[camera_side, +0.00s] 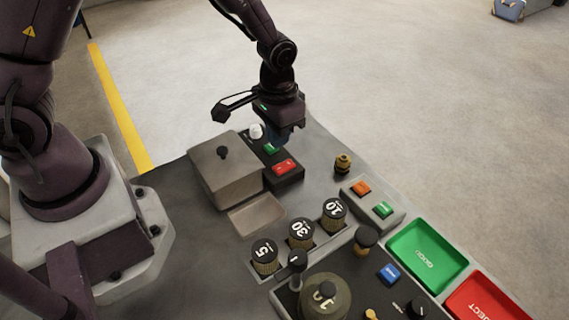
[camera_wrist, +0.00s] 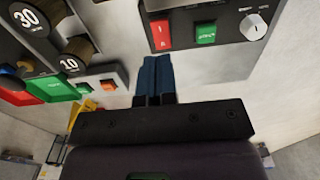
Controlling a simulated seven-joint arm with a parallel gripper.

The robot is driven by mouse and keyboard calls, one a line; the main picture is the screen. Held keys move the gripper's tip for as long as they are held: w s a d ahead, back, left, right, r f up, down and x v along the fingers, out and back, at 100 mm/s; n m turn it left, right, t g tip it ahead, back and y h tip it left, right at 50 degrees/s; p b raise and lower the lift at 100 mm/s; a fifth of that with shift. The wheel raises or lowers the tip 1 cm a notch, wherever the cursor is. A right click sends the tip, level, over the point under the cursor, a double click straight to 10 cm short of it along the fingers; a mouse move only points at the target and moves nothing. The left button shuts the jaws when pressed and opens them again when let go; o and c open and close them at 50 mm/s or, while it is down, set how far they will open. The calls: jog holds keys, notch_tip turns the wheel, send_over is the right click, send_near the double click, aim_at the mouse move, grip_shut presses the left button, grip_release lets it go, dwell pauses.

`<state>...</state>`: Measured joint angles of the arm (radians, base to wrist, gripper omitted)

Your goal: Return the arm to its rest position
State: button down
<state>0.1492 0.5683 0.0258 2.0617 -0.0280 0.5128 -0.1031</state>
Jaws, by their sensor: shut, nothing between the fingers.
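My gripper (camera_side: 281,136) hangs at the top middle of the side view, fingers pointing down, over the far edge of a black control box. In the wrist view the two blue fingers (camera_wrist: 157,78) are together with nothing between them. The control box (camera_side: 290,179) carries a red button (camera_side: 285,167), a green button (camera_side: 270,148) and a white knob (camera_side: 256,131). The wrist view shows the same red button (camera_wrist: 161,35), green button (camera_wrist: 206,34) and knob (camera_wrist: 253,27) beyond the fingertips. My gripper partly covers the box's far end in the side view.
A grey lidded box (camera_side: 226,172) stands left of the control box. Weights marked 5, 30 and 10 (camera_side: 333,211) stand in a row nearer the front. A green tray (camera_side: 428,256) and red tray (camera_side: 488,302) lie at right. A small brass piece (camera_side: 343,163) stands alone.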

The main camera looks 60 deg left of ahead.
jog(key=s+a+r+t, duration=0.2)
jog(key=s+r, duration=0.5)
jog(key=r, duration=0.5)
jog(key=s+a+r+t, duration=0.2)
jog(key=s+r, duration=0.6)
jog(key=r, duration=0.4)
jog(key=shift+s+a+t, duration=0.25)
jog(key=shift+s+t, duration=0.05)
jog(key=shift+t, duration=0.5)
jog(key=shift+a, duration=0.1)
